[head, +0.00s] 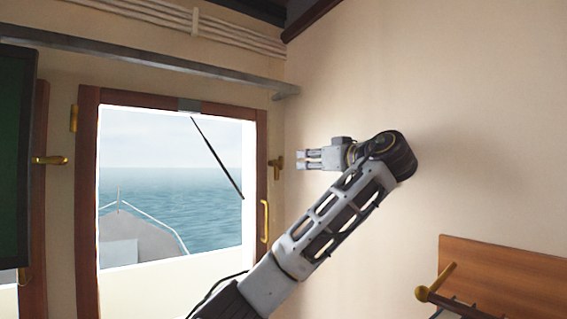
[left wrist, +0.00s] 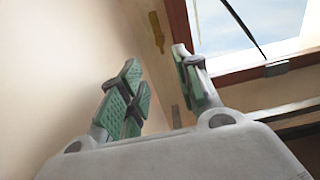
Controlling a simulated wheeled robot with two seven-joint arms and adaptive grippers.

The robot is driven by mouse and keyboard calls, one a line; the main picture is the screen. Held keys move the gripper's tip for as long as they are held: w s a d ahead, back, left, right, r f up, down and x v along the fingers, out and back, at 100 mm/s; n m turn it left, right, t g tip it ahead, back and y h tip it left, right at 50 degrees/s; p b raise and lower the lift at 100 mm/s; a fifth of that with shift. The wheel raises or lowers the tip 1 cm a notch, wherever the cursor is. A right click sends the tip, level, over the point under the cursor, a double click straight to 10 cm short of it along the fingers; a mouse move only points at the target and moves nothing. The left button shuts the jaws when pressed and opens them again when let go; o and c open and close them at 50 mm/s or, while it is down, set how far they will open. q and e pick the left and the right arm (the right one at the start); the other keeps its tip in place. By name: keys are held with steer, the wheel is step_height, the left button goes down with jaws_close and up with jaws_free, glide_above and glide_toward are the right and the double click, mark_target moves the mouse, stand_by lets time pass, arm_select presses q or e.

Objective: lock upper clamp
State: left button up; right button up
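A brass piece that looks like the same clamp shows in the left wrist view (left wrist: 156,32), beyond the fingers. My left gripper (head: 300,159) is just right of the clamp, at about its height, with the fingertips pointing left. In the left wrist view its green-padded fingers (left wrist: 163,82) are spread with nothing between them. I see no contact with the clamp. My right gripper is out of view.
A vertical brass handle (head: 264,220) sits lower on the wooden frame (head: 271,130). Another brass lever (head: 49,160) is at the left, near a dark screen (head: 14,150). A wooden rack (head: 500,275) is at lower right.

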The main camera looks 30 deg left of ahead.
mark_target(282, 161)
arm_select(q)
steer(key=p+x, duration=0.3)
steer(key=x, duration=1)
steer(key=shift+a, duration=0.2)
steer(key=shift+c, duration=0.3)
jaws_close()
